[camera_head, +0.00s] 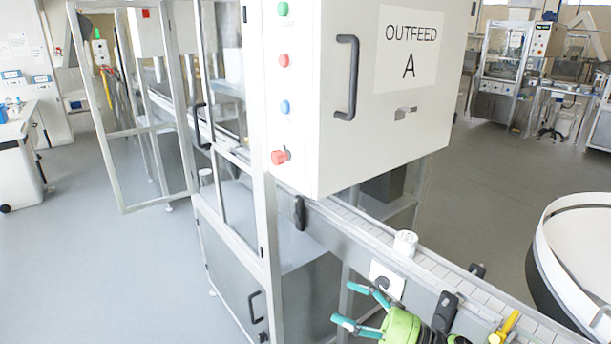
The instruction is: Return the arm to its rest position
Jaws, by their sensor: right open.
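My right gripper (342,303) shows at the bottom centre, with a green body and two teal fingers spread apart. It is open, with nothing between the fingers. It is in front of the conveyor's side, near a black knob on a white plate (387,278). The rest of my right arm runs out of the bottom of the picture. My left gripper is not in view.
A conveyor (450,277) runs from the machine to the lower right, with a white jar (405,243) on it. The white cabinet marked OUTFEED A (370,130) stands above it. A framed glass door (115,120) stands open at left.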

